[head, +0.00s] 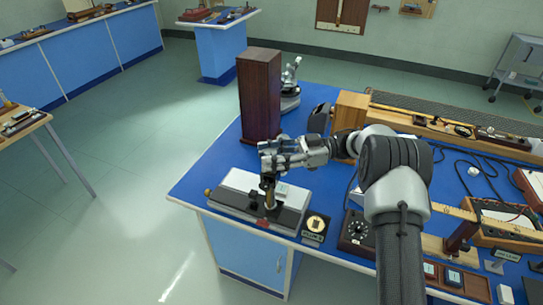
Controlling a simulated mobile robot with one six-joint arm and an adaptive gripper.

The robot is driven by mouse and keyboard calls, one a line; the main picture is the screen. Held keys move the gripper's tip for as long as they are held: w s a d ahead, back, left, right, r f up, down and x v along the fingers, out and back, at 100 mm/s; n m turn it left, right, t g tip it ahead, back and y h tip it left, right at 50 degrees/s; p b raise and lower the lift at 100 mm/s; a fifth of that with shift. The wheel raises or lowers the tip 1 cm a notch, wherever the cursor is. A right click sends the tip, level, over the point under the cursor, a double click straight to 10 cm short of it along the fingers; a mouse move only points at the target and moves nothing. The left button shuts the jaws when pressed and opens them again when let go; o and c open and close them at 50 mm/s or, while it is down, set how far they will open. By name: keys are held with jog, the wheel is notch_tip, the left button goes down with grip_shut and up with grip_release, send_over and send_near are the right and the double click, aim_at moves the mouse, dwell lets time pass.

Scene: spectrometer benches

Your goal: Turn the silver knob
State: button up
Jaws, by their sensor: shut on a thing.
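A grey and black instrument (240,183) sits at the near left corner of the blue bench. My gripper (268,186) points down over its front right part and is shut on a small part at the top of a brass-coloured post (270,201). That part is mostly hidden by the fingers; by its place I take it for the silver knob, but its silver colour does not show clearly. A brass knob (208,192) sticks out at the instrument's left end, apart from my gripper.
A tall dark wooden box (259,95) stands behind the instrument, with a microscope (291,85) beside it. A small black plate with a gold disc (316,224) and a black dial box (357,230) lie to the right. Open floor (120,190) is on the left.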

jog(key=shift+w+a+r+n, duration=0.15)
jog(key=shift+a+r+n, duration=0.15)
jog(key=shift+r, duration=0.2)
jog(key=o, duration=0.8)
jog(key=shift+d, duration=0.1)
jog(key=shift+o, duration=0.2)
jog(key=v, duration=0.8)
jog(key=shift+s+d+f, duration=0.2)
jog(key=shift+s, duration=0.1)
